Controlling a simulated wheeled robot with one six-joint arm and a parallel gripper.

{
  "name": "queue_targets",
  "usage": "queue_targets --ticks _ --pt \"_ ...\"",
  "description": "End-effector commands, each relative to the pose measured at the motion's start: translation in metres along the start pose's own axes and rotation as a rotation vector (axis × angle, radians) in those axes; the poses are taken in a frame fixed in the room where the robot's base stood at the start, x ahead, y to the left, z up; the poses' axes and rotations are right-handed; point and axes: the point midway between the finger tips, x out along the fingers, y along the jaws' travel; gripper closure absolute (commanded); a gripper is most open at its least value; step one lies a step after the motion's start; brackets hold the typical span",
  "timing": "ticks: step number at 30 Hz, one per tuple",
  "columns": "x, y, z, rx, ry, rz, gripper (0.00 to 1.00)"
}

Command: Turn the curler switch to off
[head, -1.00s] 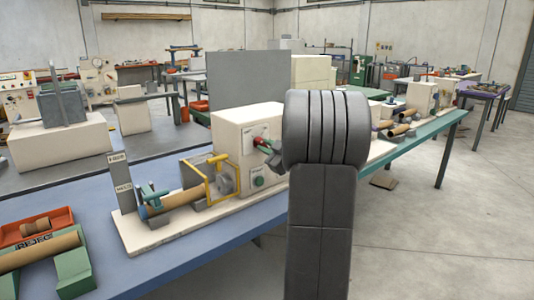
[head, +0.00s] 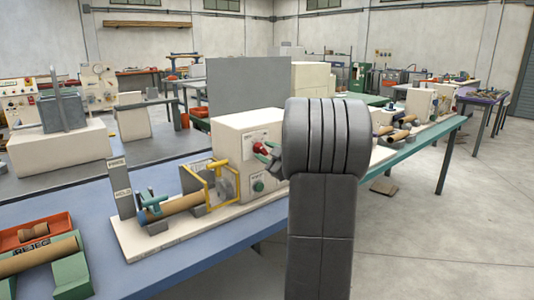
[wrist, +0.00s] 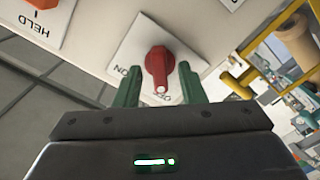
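The curler switch is a red knob (wrist: 158,65) on a white plate (wrist: 137,45) on the cream machine front, with ON and OFF lettering seen upside down. The knob's white-tipped end points down in the wrist view, toward the OFF lettering. My gripper (wrist: 160,85) is open, with one green finger on each side of the knob's lower end and a visible gap to each. In the head view, the red knob (head: 261,148) shows just left of my green fingertips (head: 268,154). My wrist hides part of the machine's right side.
A green button (head: 258,185) sits below the switch on the machine box (head: 230,135). A yellow guard frame (head: 210,183) and a brown tube (head: 180,204) stand to its left. Open floor lies at right.

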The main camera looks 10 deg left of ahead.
Motion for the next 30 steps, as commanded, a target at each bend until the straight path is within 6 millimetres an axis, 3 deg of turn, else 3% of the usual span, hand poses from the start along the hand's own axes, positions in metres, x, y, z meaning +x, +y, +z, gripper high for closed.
queue_targets --ticks 8,21,30 --pt "-0.016 0.001 0.001 0.001 -0.002 0.002 0.64" --pt "-0.111 0.001 0.000 0.001 -0.003 0.003 0.64" --pt "-0.137 0.000 0.000 0.000 -0.001 0.001 0.64"
